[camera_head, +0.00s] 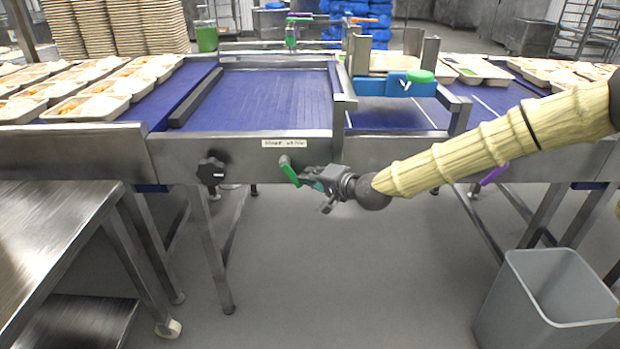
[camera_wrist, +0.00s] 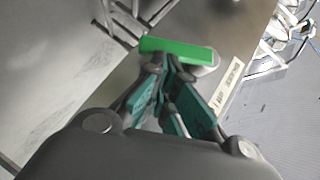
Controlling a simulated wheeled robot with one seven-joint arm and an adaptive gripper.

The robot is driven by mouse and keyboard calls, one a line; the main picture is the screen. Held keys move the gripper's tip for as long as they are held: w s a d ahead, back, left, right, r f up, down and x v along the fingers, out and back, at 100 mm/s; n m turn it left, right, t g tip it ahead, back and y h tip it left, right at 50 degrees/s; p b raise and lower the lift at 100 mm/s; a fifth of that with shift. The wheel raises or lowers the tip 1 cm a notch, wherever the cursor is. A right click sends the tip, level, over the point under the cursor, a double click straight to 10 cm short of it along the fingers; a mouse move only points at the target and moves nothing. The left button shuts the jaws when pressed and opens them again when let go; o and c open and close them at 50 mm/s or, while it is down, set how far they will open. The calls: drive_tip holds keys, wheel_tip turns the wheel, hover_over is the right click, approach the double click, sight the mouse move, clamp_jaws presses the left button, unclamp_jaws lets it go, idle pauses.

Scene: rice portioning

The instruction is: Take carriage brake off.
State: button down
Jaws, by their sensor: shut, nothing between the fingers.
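A green lever (camera_head: 289,170) sits on the front steel rail of the conveyor, below a small white label whose print is too small to read. I take it to be the carriage brake; it tilts, its upper end to the left. My gripper (camera_head: 308,178) is just right of the lever. In the wrist view the green lever (camera_wrist: 178,50) lies across, just beyond the tips of my gripper (camera_wrist: 166,68). The fingers are shut with nothing between them. They look very close to the lever; I cannot tell whether they touch it.
A black knob (camera_head: 211,170) is on the rail to the left and a purple lever (camera_head: 494,174) to the right. A blue unit with a green cap (camera_head: 420,76) stands above the belt. A steel table (camera_head: 50,235) is front left, a grey bin (camera_head: 545,300) front right.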

sight(301, 186)
drive_tip(key=f+m+y+b, duration=0.1)
drive_tip(key=b, duration=0.2)
drive_tip(key=a+f+m+t+y+b, duration=0.1)
drive_tip(key=b, duration=0.3)
drive_tip(key=a+f+m+t+y+b, duration=0.1)
drive_tip(key=f+b, duration=0.1)
drive_tip(key=b, duration=0.2)
drive_tip(key=a+m+t+b, duration=0.1)
drive_tip(key=b, duration=0.2)
drive_tip(key=m+y+b, duration=0.1)
drive_tip(key=b, duration=0.1)
drive_tip(key=shift+a+f+m+t+b, duration=0.35)
drive_tip(key=shift+m+t+b, duration=0.05)
drive_tip(key=a+m+t+b, duration=0.1)
drive_tip(key=m+t+b, duration=0.1)
drive_tip(key=b, duration=0.1)
drive_tip(key=shift+a+m+y, duration=0.3)
drive_tip(key=shift+a+y, duration=0.05)
drive_tip(key=shift+y, duration=0.05)
drive_tip(key=shift+a+r+b, duration=0.1)
drive_tip(key=shift+a+b, duration=0.2)
drive_tip(key=shift+b, duration=0.05)
drive_tip(key=shift+a, duration=0.1)
